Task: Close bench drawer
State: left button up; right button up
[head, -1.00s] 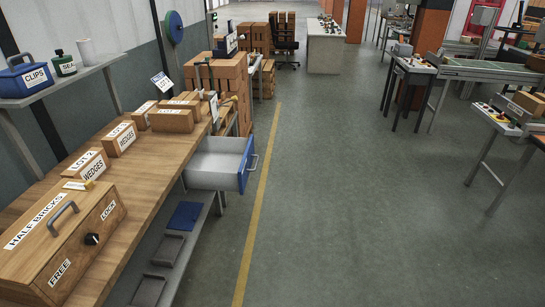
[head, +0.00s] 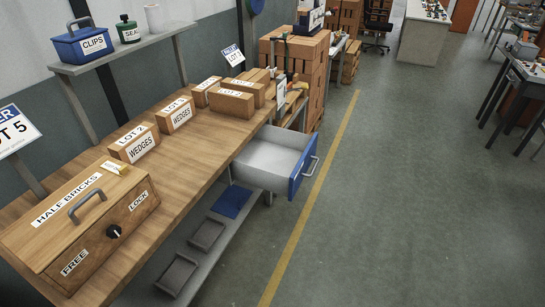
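The bench drawer (head: 291,184) is pulled out from under the far end of the wooden bench (head: 200,152). It has a blue front with a grey bar handle (head: 311,166), and its pale grey inside looks empty. The drawer front faces right, over the floor. Neither of my grippers shows in the head view.
A wooden box marked HALF BRICKS (head: 85,220) and several small labelled boxes stand on the bench. A lower shelf (head: 222,232) holds dark trays and a blue item. Stacked crates (head: 300,65) stand beyond the drawer. The floor (head: 400,200) right of the yellow line is clear.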

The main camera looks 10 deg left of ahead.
aim_at(277, 159)
jog(key=u, duration=0.65)
jog(key=k, duration=0.6)
jog(key=z, duration=0.15)
jog(key=i, duration=0.6)
jog(key=z, duration=1.05)
jog(key=i, duration=1.8)
jog(key=u, duration=0.9)
